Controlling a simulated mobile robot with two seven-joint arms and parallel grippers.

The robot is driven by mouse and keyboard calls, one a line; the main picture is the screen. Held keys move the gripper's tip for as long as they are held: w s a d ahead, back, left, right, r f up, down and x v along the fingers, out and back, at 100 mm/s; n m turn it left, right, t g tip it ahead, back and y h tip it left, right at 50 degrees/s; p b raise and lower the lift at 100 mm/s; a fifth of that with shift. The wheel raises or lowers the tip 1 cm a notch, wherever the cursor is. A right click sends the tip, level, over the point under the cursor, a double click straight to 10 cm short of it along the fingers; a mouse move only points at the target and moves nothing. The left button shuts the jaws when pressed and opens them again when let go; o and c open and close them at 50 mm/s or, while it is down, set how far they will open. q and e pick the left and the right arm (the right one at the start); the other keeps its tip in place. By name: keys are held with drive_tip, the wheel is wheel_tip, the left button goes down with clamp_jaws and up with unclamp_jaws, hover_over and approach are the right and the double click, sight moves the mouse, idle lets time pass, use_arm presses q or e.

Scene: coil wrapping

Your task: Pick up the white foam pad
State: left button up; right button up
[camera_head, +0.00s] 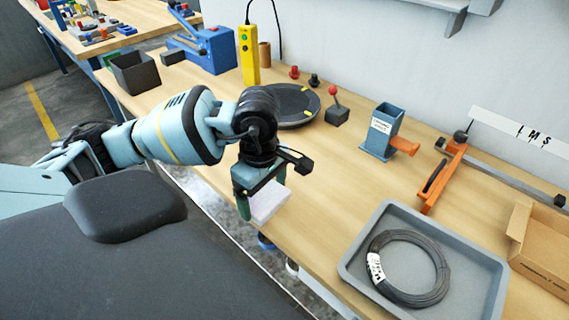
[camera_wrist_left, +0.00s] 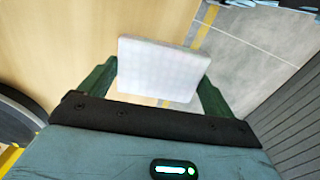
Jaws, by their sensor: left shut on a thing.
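The white foam pad (camera_head: 266,203) is between the fingers of my left gripper (camera_head: 262,205) in the head view, near the front edge of the table. In the left wrist view the white foam pad (camera_wrist_left: 160,68) spans the gap between the two green fingers of my left gripper (camera_wrist_left: 160,82), one at each side. The gripper is shut on the pad. Whether the pad touches the table below cannot be told. My right gripper is in neither view.
A grey tray (camera_head: 490,262) with a coil of black wire (camera_head: 440,270) is at the right. A black round turntable (camera_head: 290,106), a blue-grey holder (camera_head: 381,135) and an orange-handled tool (camera_head: 440,180) stand behind. The wood table (camera_head: 330,200) is clear between gripper and tray.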

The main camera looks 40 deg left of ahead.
use_arm(q)
drive_tip(key=s, duration=0.7)
drive_tip(key=shift+a+r+b, duration=0.3)
drive_tip(key=shift+a+b, duration=0.05)
drive_tip(key=shift+a, duration=0.05)
